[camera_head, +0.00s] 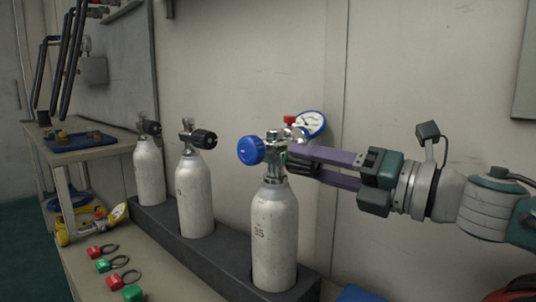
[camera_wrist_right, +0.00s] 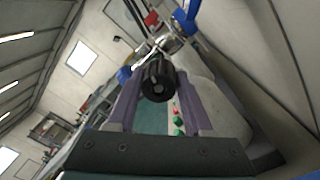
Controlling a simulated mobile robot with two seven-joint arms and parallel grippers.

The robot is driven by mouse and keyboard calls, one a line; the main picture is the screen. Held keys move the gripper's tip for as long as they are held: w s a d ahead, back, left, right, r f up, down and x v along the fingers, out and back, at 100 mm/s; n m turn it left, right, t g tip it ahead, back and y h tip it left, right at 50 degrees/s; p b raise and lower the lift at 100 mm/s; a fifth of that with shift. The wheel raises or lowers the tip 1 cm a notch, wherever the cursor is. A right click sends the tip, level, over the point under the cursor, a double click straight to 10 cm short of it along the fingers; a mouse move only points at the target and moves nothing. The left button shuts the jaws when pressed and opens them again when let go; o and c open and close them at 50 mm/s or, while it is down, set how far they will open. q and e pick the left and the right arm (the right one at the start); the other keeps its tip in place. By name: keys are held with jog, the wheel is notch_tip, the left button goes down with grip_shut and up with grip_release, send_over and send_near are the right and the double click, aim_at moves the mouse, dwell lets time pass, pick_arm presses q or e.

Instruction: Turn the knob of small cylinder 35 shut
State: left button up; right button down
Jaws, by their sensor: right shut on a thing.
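Small cylinder 35 (camera_head: 273,235) is a white bottle standing upright at the right end of a dark rack. A blue knob (camera_head: 250,150) sits at the left of its valve, and a round gauge with a blue rim (camera_head: 312,123) is behind the valve. My right gripper (camera_head: 291,160) reaches in from the right at valve height. In the right wrist view, a ribbed black knob (camera_wrist_right: 157,82) sits between its purple fingers, and the gripper is shut on it. In the head view this knob is mostly hidden by the fingers and valve. My left gripper is not in view.
Two more white cylinders, a middle one (camera_head: 194,196) and a left one (camera_head: 149,172), stand in the dark rack (camera_head: 222,267). Red and green tags (camera_head: 104,265) lie on the bench in front. The wall is close behind. A side table (camera_head: 88,152) is at left.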

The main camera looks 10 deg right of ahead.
jog(key=m+p, duration=0.1)
jog(key=m, duration=0.3)
jog(key=m+p, duration=0.2)
jog(key=m, duration=0.1)
jog(key=shift+m, duration=0.3)
jog(key=m+p, duration=0.1)
jog(key=m, duration=0.3)
jog(key=shift+h, duration=0.3)
jog(key=shift+m+p, duration=0.5)
jog(key=shift+m, duration=0.5)
jog(key=shift+f, duration=0.1)
jog(key=shift+c, duration=1.5)
grip_release()
